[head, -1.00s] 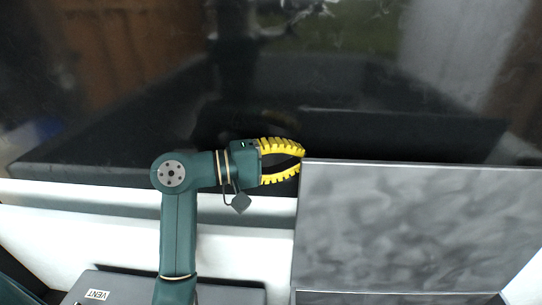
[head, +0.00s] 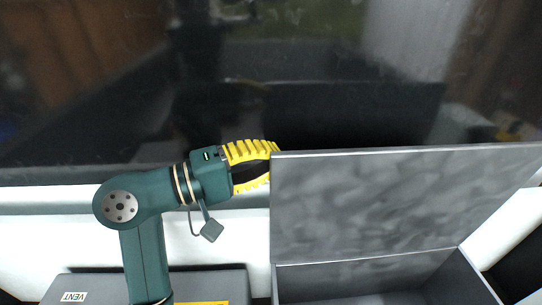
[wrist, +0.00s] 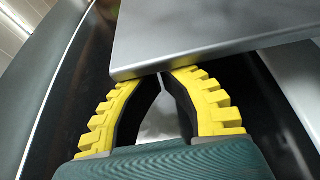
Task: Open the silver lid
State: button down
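The silver lid (head: 390,200) stands raised at the right in the head view, tilted up from its grey box (head: 400,297), whose inside shows below it. My gripper (head: 272,166) has yellow ribbed fingers and is at the lid's upper left corner. In the wrist view the lid (wrist: 210,30) lies across the top, and the fingertips (wrist: 163,76) come close together at its edge. Their tips seem to touch the lid's corner; whether they pinch it is hidden by the lid.
A glossy dark panel (head: 200,80) runs behind the lid and my gripper. A white surface (head: 245,235) lies between the boxes.

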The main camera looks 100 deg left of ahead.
jog(key=shift+w+d, duration=0.15)
jog(key=shift+d, duration=0.5)
jog(key=shift+a, duration=0.1)
notch_tip(320, 180, up, 10)
